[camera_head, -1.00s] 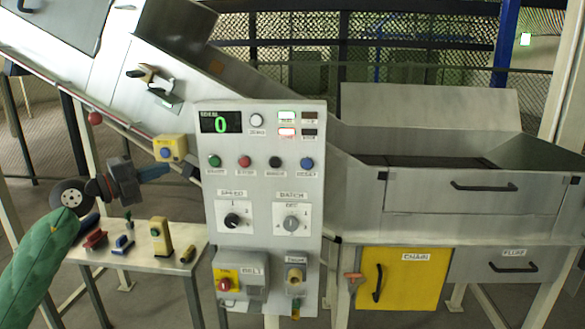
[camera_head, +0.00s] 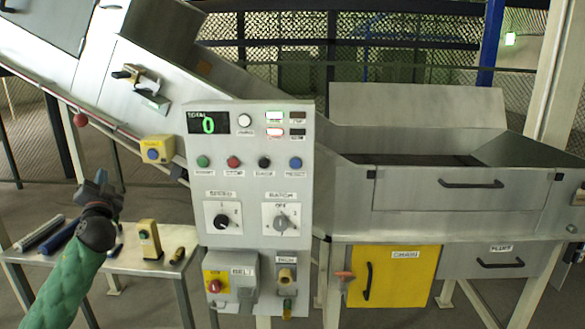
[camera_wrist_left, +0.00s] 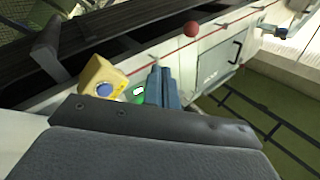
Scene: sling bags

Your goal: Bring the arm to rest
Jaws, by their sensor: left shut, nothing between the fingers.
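My left arm (camera_head: 68,270), in a green sleeve, comes in from the lower left of the head view. Its gripper (camera_head: 101,178) points up and away, in the air above the small table (camera_head: 130,262) and left of the control panel (camera_head: 258,190). Its blue fingers are together with nothing between them. The right gripper is not in view.
The table holds a yellow device (camera_head: 149,240), a grey tube (camera_head: 40,232) and a blue tube (camera_head: 62,236). A sloping conveyor (camera_head: 120,75) with a red knob (camera_head: 80,120) rises behind. A metal hopper (camera_head: 430,140) and yellow door (camera_head: 395,275) stand right.

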